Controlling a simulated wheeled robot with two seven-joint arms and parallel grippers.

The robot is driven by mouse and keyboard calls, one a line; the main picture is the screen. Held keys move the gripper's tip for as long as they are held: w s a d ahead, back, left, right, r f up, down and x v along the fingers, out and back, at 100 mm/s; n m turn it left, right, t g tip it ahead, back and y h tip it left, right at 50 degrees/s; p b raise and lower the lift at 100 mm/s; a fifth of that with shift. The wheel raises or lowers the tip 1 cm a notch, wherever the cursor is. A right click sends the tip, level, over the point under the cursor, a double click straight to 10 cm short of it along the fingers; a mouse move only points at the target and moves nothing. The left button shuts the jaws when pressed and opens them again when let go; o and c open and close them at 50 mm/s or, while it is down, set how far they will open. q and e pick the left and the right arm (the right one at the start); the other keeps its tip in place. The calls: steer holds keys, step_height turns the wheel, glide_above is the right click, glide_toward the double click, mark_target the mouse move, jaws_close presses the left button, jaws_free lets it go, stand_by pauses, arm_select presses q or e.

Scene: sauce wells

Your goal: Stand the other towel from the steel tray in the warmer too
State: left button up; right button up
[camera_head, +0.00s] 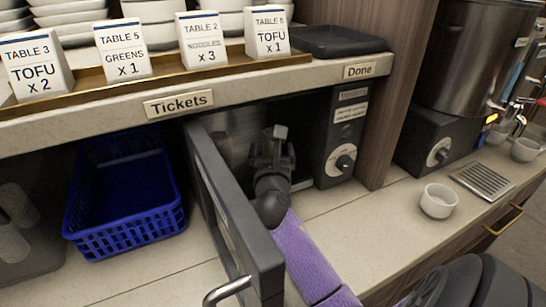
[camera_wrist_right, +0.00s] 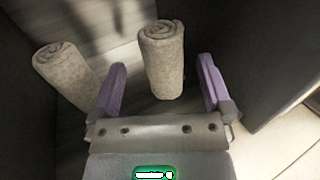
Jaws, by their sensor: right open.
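The warmer (camera_head: 340,145) is under the shelf in the head view, with its dark door (camera_head: 232,215) swung open toward me. My right gripper (camera_head: 272,150) reaches inside it. In the right wrist view two rolled beige towels stand on end inside. One towel (camera_wrist_right: 163,60) stands between the spread fingers of my right gripper (camera_wrist_right: 162,80), with a gap on each side. The other towel (camera_wrist_right: 68,72) stands to the left, outside the left finger. My right gripper is open. The steel tray cannot be made out in either view. My left gripper is out of view.
A blue basket (camera_head: 125,200) stands left of the open door. The shelf with ticket cards (camera_head: 125,52) hangs low above the warmer. A small white cup (camera_head: 438,201) and a drip grate (camera_head: 483,180) are to the right. The counter right of the warmer is mostly clear.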

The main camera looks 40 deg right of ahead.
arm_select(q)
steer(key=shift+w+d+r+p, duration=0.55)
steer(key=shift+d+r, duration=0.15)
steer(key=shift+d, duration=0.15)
arm_select(e)
steer(key=v, duration=0.7)
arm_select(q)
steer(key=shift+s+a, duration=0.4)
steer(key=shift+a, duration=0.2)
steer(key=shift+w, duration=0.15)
